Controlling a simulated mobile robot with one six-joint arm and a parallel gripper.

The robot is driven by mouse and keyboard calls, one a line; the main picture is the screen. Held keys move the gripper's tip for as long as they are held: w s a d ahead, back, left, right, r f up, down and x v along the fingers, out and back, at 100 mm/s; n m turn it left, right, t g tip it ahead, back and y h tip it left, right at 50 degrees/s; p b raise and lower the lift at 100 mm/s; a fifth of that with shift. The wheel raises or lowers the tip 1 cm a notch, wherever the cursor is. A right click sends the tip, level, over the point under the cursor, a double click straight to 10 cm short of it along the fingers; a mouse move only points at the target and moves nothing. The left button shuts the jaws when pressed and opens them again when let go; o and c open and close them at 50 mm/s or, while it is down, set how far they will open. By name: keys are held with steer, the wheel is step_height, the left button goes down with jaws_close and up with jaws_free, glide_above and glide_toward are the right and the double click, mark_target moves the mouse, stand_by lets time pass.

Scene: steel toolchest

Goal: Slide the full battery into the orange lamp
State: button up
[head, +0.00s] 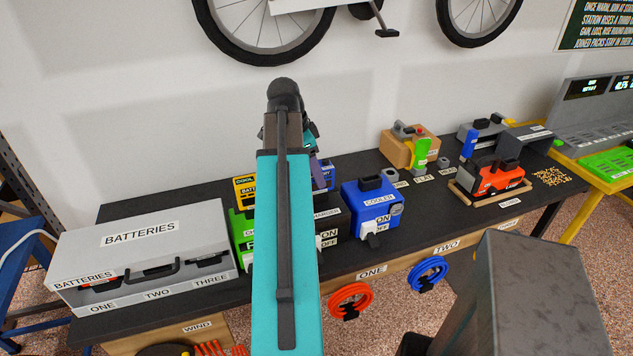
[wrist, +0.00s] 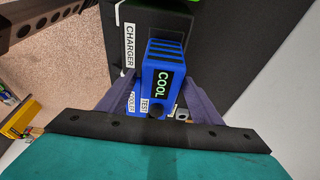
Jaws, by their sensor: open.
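An orange device with a black top (head: 497,178), which looks like the lamp, sits on a wooden base at the bench's right. In the wrist view a blue block (wrist: 150,96) has a dark ribbed top and a green COOL readout. I cannot tell whether it is the full battery. My gripper (wrist: 155,82) is open, its purple fingers on either side of the block; contact is unclear. A black unit labelled CHARGER (wrist: 126,20) lies beyond the block.
A grey BATTERIES case (head: 150,240) stands at the left. A blue COOLER box (head: 370,207) stands right of my arm. A wooden block (head: 402,150) with a green part stands farther back. Red (head: 350,300) and blue (head: 427,272) coils hang at the front edge.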

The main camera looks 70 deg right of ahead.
steer(key=c, duration=1.5)
steer(key=shift+o, duration=0.2)
steer(key=shift+r+p, duration=0.7)
steer(key=shift+r, duration=0.1)
steer(key=shift+r+p, duration=1.3)
steer(key=shift+r, duration=0.55)
steer(key=shift+r, duration=0.15)
steer(key=shift+s, duration=0.1)
